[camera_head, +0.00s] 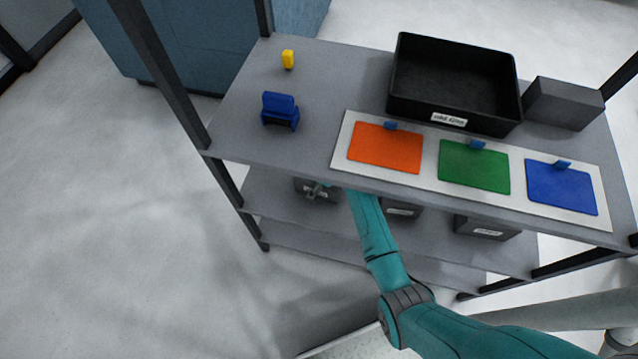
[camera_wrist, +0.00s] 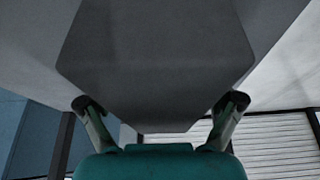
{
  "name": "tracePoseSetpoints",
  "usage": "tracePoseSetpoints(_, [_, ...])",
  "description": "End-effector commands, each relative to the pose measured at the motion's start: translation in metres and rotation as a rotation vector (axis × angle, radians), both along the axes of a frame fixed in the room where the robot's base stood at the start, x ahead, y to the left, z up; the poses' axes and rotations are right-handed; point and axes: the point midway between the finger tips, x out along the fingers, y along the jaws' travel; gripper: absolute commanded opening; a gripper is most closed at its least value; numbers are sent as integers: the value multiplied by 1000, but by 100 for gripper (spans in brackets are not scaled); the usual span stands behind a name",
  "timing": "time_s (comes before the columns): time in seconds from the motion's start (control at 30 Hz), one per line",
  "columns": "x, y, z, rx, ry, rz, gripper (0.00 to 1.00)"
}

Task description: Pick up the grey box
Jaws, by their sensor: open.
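My gripper (camera_head: 318,190) is below the top shelf, at the left labelled grey box (camera_head: 302,184) on the middle shelf, and partly covers it. In the wrist view a large grey block-like shape (camera_wrist: 155,60) fills the upper middle, between and beyond the open fingers of my gripper (camera_wrist: 161,102). A gap shows beside each fingertip, and I cannot tell whether either touches it. Another plain dark grey box (camera_head: 563,103) stands on the top shelf at the right, away from my gripper.
The top shelf (camera_head: 235,125) overhangs my arm. It holds a black tray (camera_head: 402,106), a white board with orange, green and blue panels, a blue object (camera_head: 280,110) and a yellow object (camera_head: 288,59). More labelled boxes (camera_head: 487,228) sit below. Open floor lies left.

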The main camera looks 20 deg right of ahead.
Motion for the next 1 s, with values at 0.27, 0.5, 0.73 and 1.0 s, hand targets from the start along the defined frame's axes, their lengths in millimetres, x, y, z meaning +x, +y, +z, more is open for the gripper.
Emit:
tracePoseSetpoints(0.27, [1, 1, -6, 0, 2, -1, 92])
tracePoseSetpoints(0.5, [0, 1, -6, 0, 2, -1, 42])
tracePoseSetpoints(0.73, [0, 1, -6, 0, 2, -1, 25])
tracePoseSetpoints(1.0, [0, 1, -6, 0, 2, -1, 24])
